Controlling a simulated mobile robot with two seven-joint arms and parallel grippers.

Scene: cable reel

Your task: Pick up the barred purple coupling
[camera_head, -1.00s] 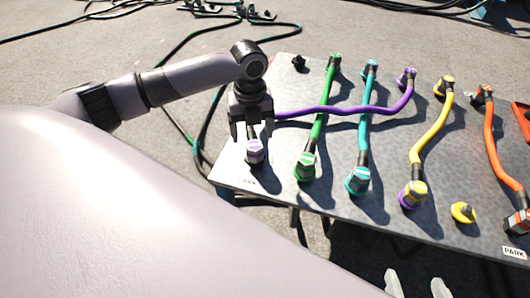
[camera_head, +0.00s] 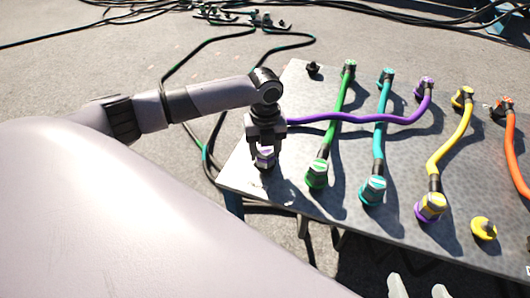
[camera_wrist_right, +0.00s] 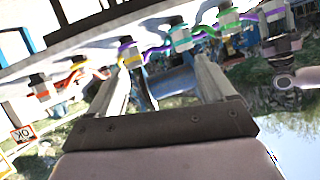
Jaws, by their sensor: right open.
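The pale coupling with purple marking (camera_head: 265,160) is at the left end of the purple hose (camera_head: 340,117), near the table's left corner. My left gripper (camera_head: 265,152) is right over it, with its fingers down at the sides of the coupling. Whether the fingers press on it is hidden. The hose's other end is a purple coupling (camera_head: 426,84) at the table's back. My right gripper (camera_head: 418,289) shows only its pale, parted fingertips at the bottom edge. In the right wrist view its fingers (camera_wrist_right: 158,80) are wide apart and empty.
Green (camera_head: 317,174), teal (camera_head: 373,190) and yellow (camera_head: 431,206) couplings stand along the table's (camera_head: 300,210) front, their hoses running backward. The yellow one sits on a purple base. A yellow cap (camera_head: 483,229) and orange hose (camera_head: 516,160) are farther right. Loose cables lie on the floor behind.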

